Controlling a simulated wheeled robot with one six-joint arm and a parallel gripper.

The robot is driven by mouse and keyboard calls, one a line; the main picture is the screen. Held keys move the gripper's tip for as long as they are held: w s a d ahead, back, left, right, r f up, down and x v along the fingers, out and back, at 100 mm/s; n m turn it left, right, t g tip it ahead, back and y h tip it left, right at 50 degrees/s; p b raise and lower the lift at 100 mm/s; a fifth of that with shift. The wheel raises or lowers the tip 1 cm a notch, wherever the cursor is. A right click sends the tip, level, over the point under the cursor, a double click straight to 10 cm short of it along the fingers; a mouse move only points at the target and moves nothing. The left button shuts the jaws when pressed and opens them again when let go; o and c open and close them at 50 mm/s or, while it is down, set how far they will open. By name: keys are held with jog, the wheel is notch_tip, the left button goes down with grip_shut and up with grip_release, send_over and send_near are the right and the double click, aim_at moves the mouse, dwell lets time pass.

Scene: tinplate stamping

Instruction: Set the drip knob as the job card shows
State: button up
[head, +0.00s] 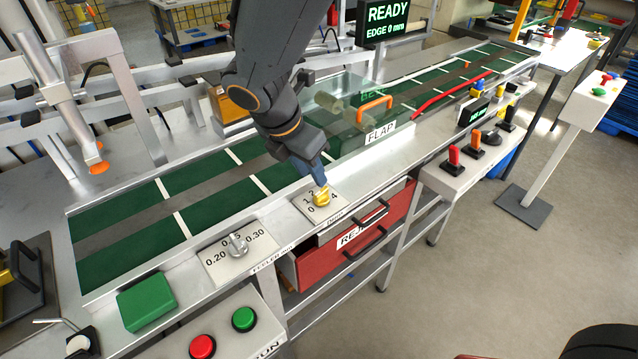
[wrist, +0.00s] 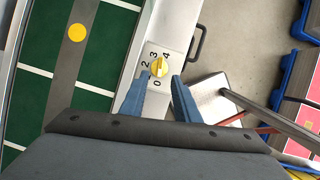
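The yellow drip knob (head: 321,195) sits on a pale dial plate on the bench's front ledge. In the wrist view the knob (wrist: 159,67) has the figures 0, 2, 3 and 4 visible around it. I cannot tell surely which figure it points to. My gripper (head: 319,183) is directly above the knob, pointing down. In the wrist view its blue fingers (wrist: 160,76) are apart, one on each side of the knob's near side, with gaps visible. I cannot tell their height above it. I cannot make out a job card in either view.
A clear flap cover with an orange handle (head: 374,103) stands behind the knob. A silver knob (head: 237,245) marked 0.20 to 0.30 is to the left. A red reject drawer (head: 350,245) is below. A yellow disc (wrist: 77,32) lies on the green belt. A screen (head: 388,20) reads READY.

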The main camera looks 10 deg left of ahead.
aim_at(321, 191)
jog(key=x, duration=0.7)
jog(key=shift+d+f+p, duration=0.1)
jog(key=shift+f+p, duration=0.15)
jog(key=shift+p, duration=0.15)
grip_shut()
